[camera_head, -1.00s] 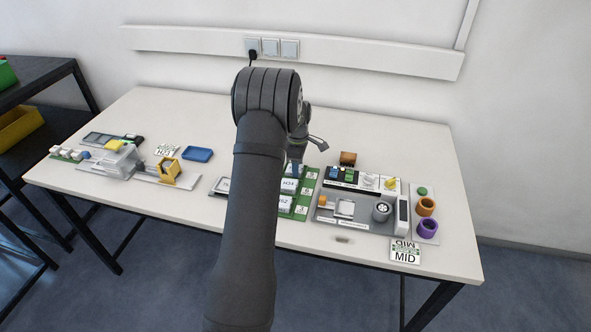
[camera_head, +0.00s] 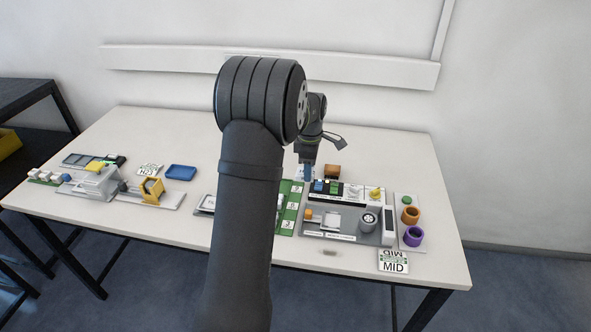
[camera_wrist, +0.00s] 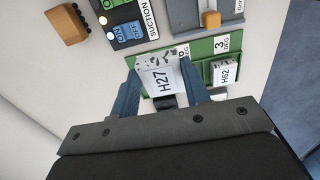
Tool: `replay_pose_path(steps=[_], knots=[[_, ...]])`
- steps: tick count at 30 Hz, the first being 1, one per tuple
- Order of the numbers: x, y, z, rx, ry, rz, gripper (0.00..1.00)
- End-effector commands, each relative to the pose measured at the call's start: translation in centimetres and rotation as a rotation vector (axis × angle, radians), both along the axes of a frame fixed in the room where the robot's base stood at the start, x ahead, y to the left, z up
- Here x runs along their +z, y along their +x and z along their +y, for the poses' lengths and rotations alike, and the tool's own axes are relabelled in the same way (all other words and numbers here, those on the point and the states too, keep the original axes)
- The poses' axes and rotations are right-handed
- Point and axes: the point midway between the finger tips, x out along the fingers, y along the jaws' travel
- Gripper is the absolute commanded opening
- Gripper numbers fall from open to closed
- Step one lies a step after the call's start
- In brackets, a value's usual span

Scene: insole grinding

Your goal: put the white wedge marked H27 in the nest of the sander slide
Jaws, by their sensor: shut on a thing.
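The white wedge marked H27 (camera_wrist: 160,84) is between the blue fingers of my gripper (camera_wrist: 158,66) in the wrist view, its label facing the camera. My gripper is shut on it. In the head view my gripper (camera_head: 308,172) is near the left end of the switch panel, and the wedge cannot be made out there. The sander board (camera_head: 345,238) lies right of the green rack (camera_head: 287,222). A pale square fixture near an orange knob (camera_head: 308,214) on the board looks like the slide's nest; its inside is not clear.
In the wrist view the green rack (camera_wrist: 204,47) lies below the held wedge, with a white wedge marked H62 (camera_wrist: 226,73) in it. The switch panel (camera_wrist: 128,20) and a brown block (camera_wrist: 67,24) are close by.

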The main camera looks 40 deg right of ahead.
Motion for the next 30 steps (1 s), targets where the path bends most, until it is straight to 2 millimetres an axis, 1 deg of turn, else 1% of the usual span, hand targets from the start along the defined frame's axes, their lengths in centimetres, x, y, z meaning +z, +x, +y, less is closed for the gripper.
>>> replay_pose_path(steps=[2, 5, 9, 12, 15, 19, 25, 30], knots=[[0.3, -1.0, -0.3, -0.003, 0.000, 0.000, 0.21], [0.2, -3.1, -0.8, -0.005, 0.001, 0.001, 0.21], [-1.0, -7.5, -1.4, -0.006, 0.002, 0.001, 0.21], [-1.8, -10.3, -1.5, -0.005, 0.001, -0.001, 0.21], [-2.4, -12.3, -1.5, -0.003, -0.001, -0.002, 0.21], [-2.9, -13.5, -1.4, 0.000, -0.001, -0.002, 0.21], [-3.8, -13.5, -1.4, 0.001, -0.001, -0.002, 0.21], [-5.1, -13.5, -1.4, 0.001, 0.000, -0.001, 0.21]])
